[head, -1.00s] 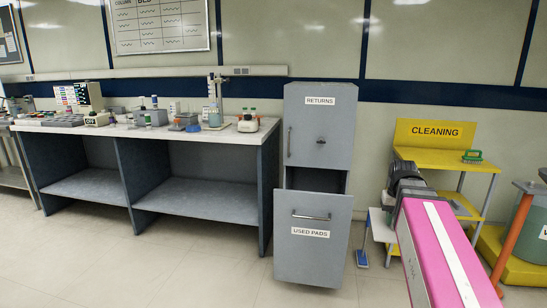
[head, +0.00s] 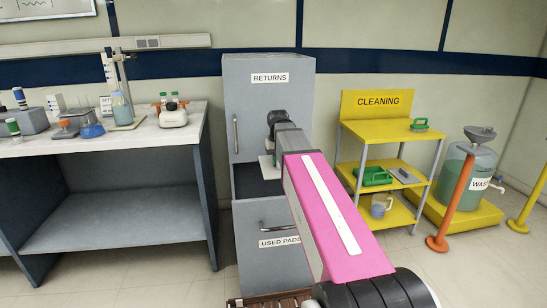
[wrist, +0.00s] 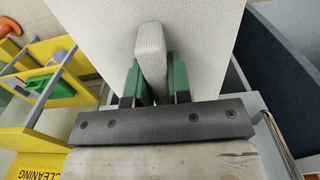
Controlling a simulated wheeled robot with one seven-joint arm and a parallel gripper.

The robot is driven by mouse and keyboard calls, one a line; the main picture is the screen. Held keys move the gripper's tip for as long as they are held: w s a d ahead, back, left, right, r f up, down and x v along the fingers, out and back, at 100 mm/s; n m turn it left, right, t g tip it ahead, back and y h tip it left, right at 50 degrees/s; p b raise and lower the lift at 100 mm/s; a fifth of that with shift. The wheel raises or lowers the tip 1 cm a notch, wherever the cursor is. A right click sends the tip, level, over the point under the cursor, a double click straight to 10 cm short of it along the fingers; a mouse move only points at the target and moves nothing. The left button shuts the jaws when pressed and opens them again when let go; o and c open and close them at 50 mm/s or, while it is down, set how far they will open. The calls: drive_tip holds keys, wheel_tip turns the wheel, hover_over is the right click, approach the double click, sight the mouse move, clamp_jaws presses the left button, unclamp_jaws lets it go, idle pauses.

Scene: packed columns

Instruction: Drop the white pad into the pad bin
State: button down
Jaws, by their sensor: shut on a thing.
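The white pad (wrist: 95,35) is a flat textured sheet with a raised ridge (wrist: 151,50). My gripper (wrist: 153,85) has green fingers shut on that ridge. In the head view the pad (head: 267,165) hangs below my gripper (head: 276,148), partly hidden by my arm. The pad bin is the lower, pulled-out USED PADS compartment (head: 250,222) of the grey cabinet. Its dark opening (head: 250,185) shows just behind and below the pad. I cannot tell whether the pad is fully over the opening. My arm hides the bin's right side.
The RETURNS door (head: 260,110) above the bin is closed. A yellow cleaning cart (head: 375,135) stands to the right, with a waste drum (head: 465,175) and orange post (head: 455,205) beyond. A lab bench (head: 120,145) with bottles stands left.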

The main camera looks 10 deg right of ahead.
drive_tip(key=w, duration=0.3)
drive_tip(key=shift+w, duration=0.15)
drive_tip(key=shift+f, duration=3.05)
drive_tip(key=c, duration=1)
unclamp_jaws()
drive_tip(key=shift+o, duration=0.2)
drive_tip(key=shift+r, duration=0.15)
wheel_tip(320, 180, up, 11)
drive_tip(key=shift+f, duration=0.2)
